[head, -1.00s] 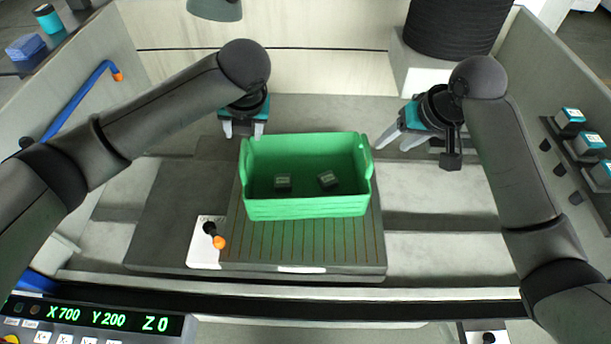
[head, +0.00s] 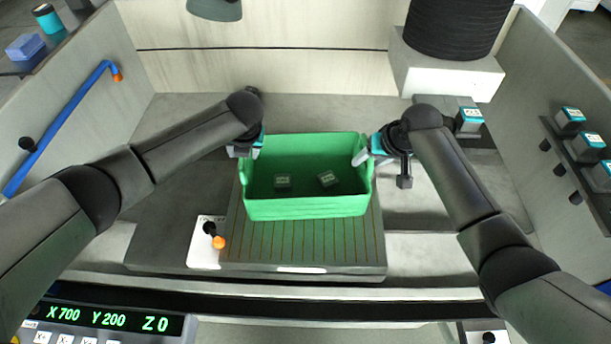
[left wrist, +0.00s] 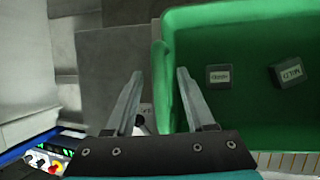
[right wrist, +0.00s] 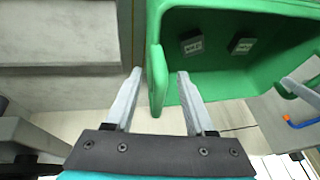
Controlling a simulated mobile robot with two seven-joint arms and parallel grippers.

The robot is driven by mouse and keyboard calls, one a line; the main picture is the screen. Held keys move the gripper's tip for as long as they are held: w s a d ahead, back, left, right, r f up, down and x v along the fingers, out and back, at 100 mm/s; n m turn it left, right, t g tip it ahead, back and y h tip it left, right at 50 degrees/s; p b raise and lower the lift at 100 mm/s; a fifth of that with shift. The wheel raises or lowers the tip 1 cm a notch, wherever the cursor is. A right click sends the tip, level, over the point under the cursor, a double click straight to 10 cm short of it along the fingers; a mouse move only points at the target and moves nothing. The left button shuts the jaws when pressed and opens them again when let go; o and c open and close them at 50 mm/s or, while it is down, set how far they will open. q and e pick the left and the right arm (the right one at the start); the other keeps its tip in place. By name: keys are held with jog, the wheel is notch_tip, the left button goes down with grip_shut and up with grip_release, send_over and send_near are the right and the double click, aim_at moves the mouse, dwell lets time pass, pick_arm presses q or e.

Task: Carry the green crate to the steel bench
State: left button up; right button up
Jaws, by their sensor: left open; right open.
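The green crate (head: 306,207) stands upright on a dark slotted plate (head: 300,245) and holds two small dark labelled blocks. My left gripper (head: 246,150) is at the crate's left end. In the left wrist view its open fingers (left wrist: 158,100) stand on either side of the crate's left end wall (left wrist: 162,75). My right gripper (head: 366,156) is at the right end. In the right wrist view its open fingers (right wrist: 155,100) stand on either side of the other end wall (right wrist: 156,80). Neither gripper is closed on the crate. I cannot make out the steel bench for certain.
A blue hose (head: 62,128) runs along the left wall. Teal-topped blocks (head: 587,147) sit on the right wall's shelf. A black ribbed cylinder (head: 452,28) stands at the back right.

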pick_arm(q)
jog(key=shift+c, duration=0.2)
pick_arm(e)
jog(key=shift+c, duration=0.3)
pick_arm(q)
grip_shut()
pick_arm(e)
grip_shut()
dwell(0.7)
pick_arm(q)
jog(key=shift+w+r, duration=0.15)
pick_arm(e)
jog(key=shift+w+r, duration=0.1)
jog(key=shift+w, duration=0.05)
